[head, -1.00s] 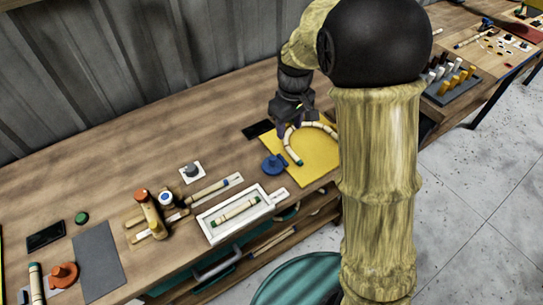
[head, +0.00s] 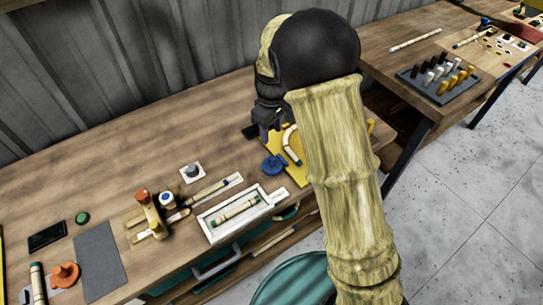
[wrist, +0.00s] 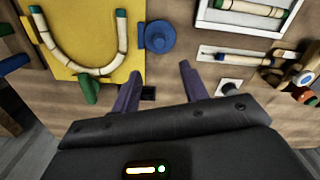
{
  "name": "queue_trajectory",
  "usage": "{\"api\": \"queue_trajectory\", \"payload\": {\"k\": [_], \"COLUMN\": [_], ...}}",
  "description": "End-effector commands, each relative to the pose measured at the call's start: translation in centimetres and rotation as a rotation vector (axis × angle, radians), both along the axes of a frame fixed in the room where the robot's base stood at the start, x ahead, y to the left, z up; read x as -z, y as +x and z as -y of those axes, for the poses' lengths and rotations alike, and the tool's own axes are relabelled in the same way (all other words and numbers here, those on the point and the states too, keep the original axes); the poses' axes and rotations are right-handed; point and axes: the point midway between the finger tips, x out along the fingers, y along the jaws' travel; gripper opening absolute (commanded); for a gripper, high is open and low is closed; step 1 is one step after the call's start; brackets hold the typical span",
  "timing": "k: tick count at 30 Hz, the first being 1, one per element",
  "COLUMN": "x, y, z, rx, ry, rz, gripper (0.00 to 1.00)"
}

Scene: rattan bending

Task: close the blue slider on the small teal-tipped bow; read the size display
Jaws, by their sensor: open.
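The cream bow (wrist: 93,67) with teal tips lies in a U on the yellow board (wrist: 65,62) in the wrist view. In the head view the bow (head: 290,148) is partly hidden by my arm. The round blue slider (wrist: 158,36) sits at the board's edge beside one leg of the bow, with a small gap between them. It also shows in the head view (head: 274,164). My gripper (wrist: 159,72) is open and empty, its purple fingers apart, near the slider. A small black block (wrist: 148,93), perhaps the display, shows between the fingers; no reading is legible.
A green piece (wrist: 88,90) stands by the bow's bend. A white tray (head: 205,222) with a rattan piece, a grey knob on a white plate (head: 192,172) and an orange-topped wooden fixture (head: 148,212) lie to the left. Bare tabletop lies behind them.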

Motion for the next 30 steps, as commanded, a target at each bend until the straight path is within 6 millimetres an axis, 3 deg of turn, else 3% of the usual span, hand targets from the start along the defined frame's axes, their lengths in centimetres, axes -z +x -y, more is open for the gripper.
{"api": "queue_trajectory", "payload": {"k": [18,24,30], "x": [10.8,12.7,12.9], "y": [-0.1,0.0,0.0], "z": [0.1,0.1,0.1], "rx": [0.001,0.002,0.001], "ry": [-0.003,-0.001,-0.001], "rz": [-0.003,0.0,0.001], "gripper": [0.44,0.44,0.44]}}
